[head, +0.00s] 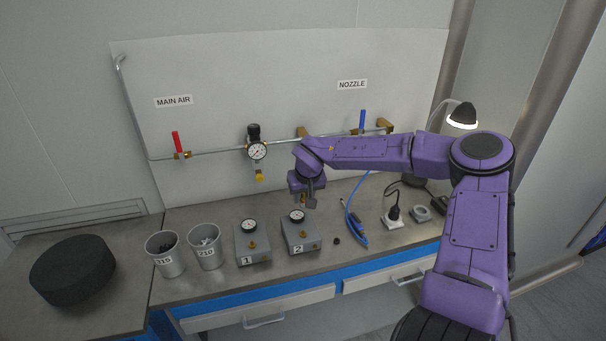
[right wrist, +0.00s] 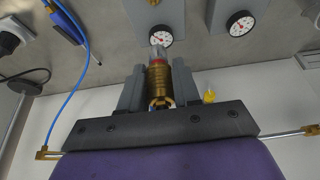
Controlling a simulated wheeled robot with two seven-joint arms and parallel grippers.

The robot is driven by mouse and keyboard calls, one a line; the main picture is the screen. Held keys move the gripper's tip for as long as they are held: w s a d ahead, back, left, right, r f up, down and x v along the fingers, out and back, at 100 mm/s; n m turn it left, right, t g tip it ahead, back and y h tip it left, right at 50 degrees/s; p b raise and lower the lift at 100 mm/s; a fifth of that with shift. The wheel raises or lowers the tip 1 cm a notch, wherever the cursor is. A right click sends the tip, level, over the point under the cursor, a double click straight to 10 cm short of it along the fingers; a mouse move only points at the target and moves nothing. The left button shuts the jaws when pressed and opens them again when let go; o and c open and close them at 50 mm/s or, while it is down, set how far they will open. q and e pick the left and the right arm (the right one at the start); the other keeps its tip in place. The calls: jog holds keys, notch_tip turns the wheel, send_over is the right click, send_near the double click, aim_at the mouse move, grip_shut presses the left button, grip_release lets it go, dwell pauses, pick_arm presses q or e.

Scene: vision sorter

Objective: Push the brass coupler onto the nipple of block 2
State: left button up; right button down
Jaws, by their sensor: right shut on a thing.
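My right gripper (head: 307,201) is shut on the brass coupler (right wrist: 158,82), which stands between the two grey fingers in the right wrist view. The coupler has a red band and a clear grey end pointing away from the palm. Block 2 (head: 313,240) is a grey box on the bench with a dial gauge (head: 296,216) on top. Its brass nipple (head: 299,249) shows at the front. The gripper hangs above and behind the gauge, so the coupler is apart from the nipple. In the wrist view the coupler's end overlaps the gauge's edge. My left gripper is not in view.
Block 1 (head: 259,252) stands left of block 2. Two grey cups (head: 166,265) (head: 207,258) stand farther left. A blue hose (head: 349,204), a black plug (head: 394,213) and a lamp (head: 462,114) are at right. An air pipe (head: 215,150) runs along the back panel.

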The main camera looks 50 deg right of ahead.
jog(key=b, duration=0.3)
send_over(303, 233)
jog(key=shift+w+d+f, duration=0.1)
jog(key=shift+d+f, duration=0.05)
jog(key=shift+f, duration=1.9)
jog(key=shift+w+d+f, duration=0.1)
jog(key=shift+f, duration=1.95)
jog(key=shift+f, duration=0.35)
jog(key=shift+p, duration=0.55)
jog(key=shift+f, duration=0.4)
jog(key=shift+p, duration=0.4)
